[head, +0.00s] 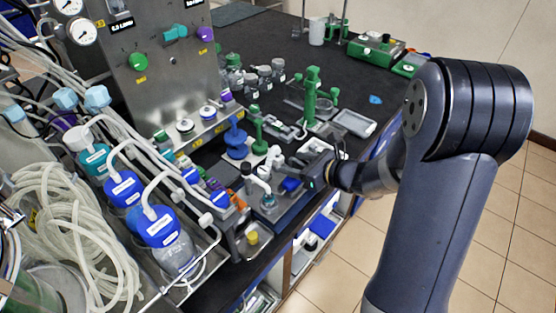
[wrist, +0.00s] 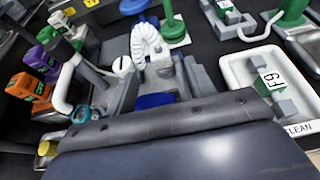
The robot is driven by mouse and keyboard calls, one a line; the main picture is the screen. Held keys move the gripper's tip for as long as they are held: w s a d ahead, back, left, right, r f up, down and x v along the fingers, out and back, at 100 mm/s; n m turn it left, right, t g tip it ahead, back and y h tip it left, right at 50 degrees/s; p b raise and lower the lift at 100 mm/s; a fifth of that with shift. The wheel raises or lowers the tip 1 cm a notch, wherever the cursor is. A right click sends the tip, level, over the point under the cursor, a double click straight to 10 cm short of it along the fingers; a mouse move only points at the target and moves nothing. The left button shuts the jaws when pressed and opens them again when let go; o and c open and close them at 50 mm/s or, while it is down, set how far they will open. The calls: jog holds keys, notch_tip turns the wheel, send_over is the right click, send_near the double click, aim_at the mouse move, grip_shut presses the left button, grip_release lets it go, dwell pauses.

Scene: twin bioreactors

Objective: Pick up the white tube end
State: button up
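My gripper (head: 302,167) reaches left over the front edge of the black bench, low among small fixtures. In the wrist view two grey fingers (wrist: 162,84) stand apart, with a blue block (wrist: 155,101) showing between them. A white ribbed tube piece (wrist: 147,40) stands just beyond the fingertips; in the head view a white piece (head: 275,154) shows just left of the gripper. I cannot tell whether the fingers touch it. Another smooth white tube (wrist: 66,85) curves up at the left of the wrist view. Which white piece is the tube end is unclear.
Orange, purple and green labelled blocks (wrist: 30,88) stand at the left. A white tray (wrist: 229,66) marked CLEAN lies at the right. A green stand (head: 311,95) rises behind the gripper. Blue-capped bottles (head: 160,226) with tubing crowd the left.

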aim_at(281, 159)
jog(key=x, duration=0.4)
jog(key=shift+w+a+r+p, duration=0.2)
jog(key=shift+p, duration=0.1)
jog(key=shift+c, duration=0.3)
jog(key=shift+s+f, duration=0.15)
jog(key=c, duration=1)
